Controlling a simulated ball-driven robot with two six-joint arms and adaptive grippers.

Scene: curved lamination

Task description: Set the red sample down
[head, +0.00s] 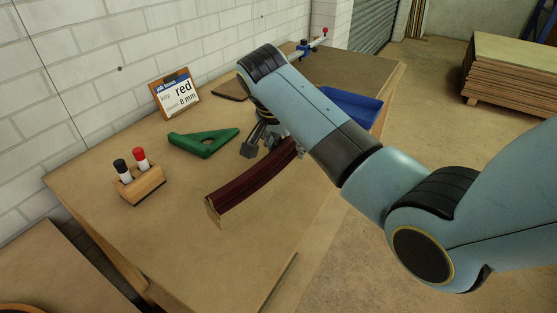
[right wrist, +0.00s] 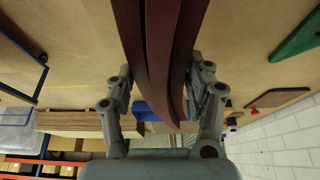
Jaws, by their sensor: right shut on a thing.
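The red sample (head: 250,187) is a long, curved, dark red strip with a pale near end, over the middle of the workbench (head: 160,240). My right gripper (head: 264,140) is at its far part, partly hidden behind my arm. In the right wrist view the two fingers stand on either side of the sample (right wrist: 160,40), and it runs between them. The gripper is shut on it. Whether its underside touches the bench cannot be told. My left gripper is not in view.
A green triangle (head: 204,144) lies left of the gripper. A wooden block (head: 140,186) holds a black and a red marker. A blue tray (head: 366,106) is behind my arm. The bench's near part is clear.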

